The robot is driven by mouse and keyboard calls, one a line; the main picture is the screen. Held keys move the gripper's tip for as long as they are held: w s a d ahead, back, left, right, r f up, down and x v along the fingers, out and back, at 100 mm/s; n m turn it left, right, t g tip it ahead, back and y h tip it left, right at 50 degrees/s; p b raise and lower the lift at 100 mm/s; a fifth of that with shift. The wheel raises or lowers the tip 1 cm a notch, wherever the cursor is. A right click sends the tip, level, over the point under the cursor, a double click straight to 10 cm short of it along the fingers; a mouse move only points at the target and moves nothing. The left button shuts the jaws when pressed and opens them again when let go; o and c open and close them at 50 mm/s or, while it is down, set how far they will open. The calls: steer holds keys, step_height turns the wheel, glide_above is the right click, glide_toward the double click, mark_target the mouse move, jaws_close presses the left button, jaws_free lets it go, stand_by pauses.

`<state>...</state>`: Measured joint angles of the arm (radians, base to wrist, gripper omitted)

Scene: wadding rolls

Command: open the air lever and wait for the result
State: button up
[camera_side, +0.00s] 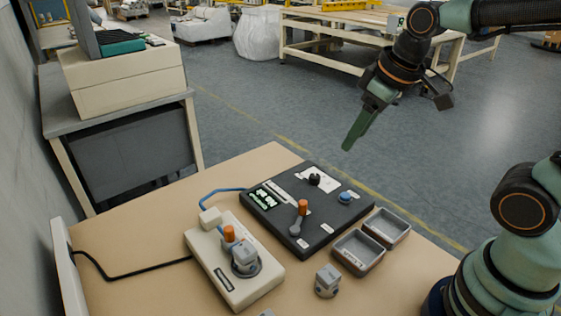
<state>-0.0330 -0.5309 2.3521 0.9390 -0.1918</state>
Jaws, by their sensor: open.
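A dark panel (270,220) lies on the tan table with a lever (301,214) that has an orange grip, standing upright. The panel also carries a black knob (314,180), a blue button (345,197) and a small greenish display (263,199), too small to read. A pale test block (215,265) to its left has another orange-topped part (229,234) and a grey fitting (245,258) seated in a ring. A blue hose joins the block to the panel. Which orange part is the air lever I cannot tell for sure. My gripper (395,118) is open and empty, high above the panel's far right side.
Two grey trays (335,256) sit right of the panel; they look empty. A loose grey fitting (327,281) stands in front of them. A black cable (130,274) runs along the table's left. The air between my gripper and the panel is clear.

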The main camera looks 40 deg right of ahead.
mark_target(303, 202)
steer(key=w+a+f+n+g, duration=0.4)
steer(key=w+a+f+n, duration=0.1)
steer(key=w+f+n, duration=0.35)
step_height(303, 202, down, 11)
steer(key=shift+s+d, duration=0.1)
steer(key=shift+d, duration=0.05)
stand_by(0.3)
jaws_close()
